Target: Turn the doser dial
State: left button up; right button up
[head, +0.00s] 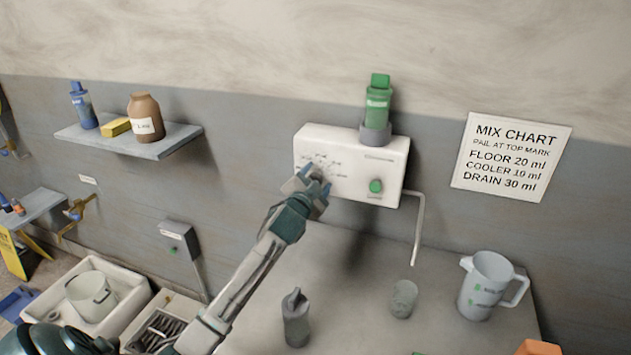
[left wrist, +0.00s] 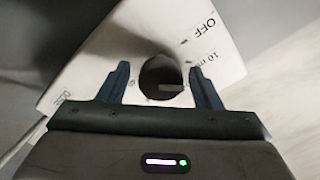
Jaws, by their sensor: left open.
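The doser (head: 353,165) is a white box on the wall, with a green bottle (head: 377,103) standing in a holder on top and a green button (head: 376,186) on its front. My left gripper (head: 318,185) is at the left part of its front and covers the dial in the head view. In the left wrist view the dark round dial (left wrist: 163,78) lies between the two open fingers of my left gripper (left wrist: 165,85). "OFF" and "10 ml" are printed beside it. I cannot tell whether the fingers touch the dial. My right gripper is not in view.
A bent spout pipe (head: 419,230) comes down right of the doser. Below are a grey cup (head: 403,299), a measuring jug (head: 488,284) and a dark bottle (head: 295,318) on the counter. A mix chart (head: 511,157) hangs right; a shelf (head: 130,138) with containers is left.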

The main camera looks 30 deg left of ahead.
pick_arm(q)
jog(key=shift+s+d+f+b, duration=0.1)
jog(key=shift+s+f+b, duration=0.15)
jog(key=shift+s, duration=0.2)
jog(key=b+v, duration=0.4)
jog(key=v, duration=0.6)
jog(key=shift+r, duration=0.25)
jog(key=shift+f, duration=0.1)
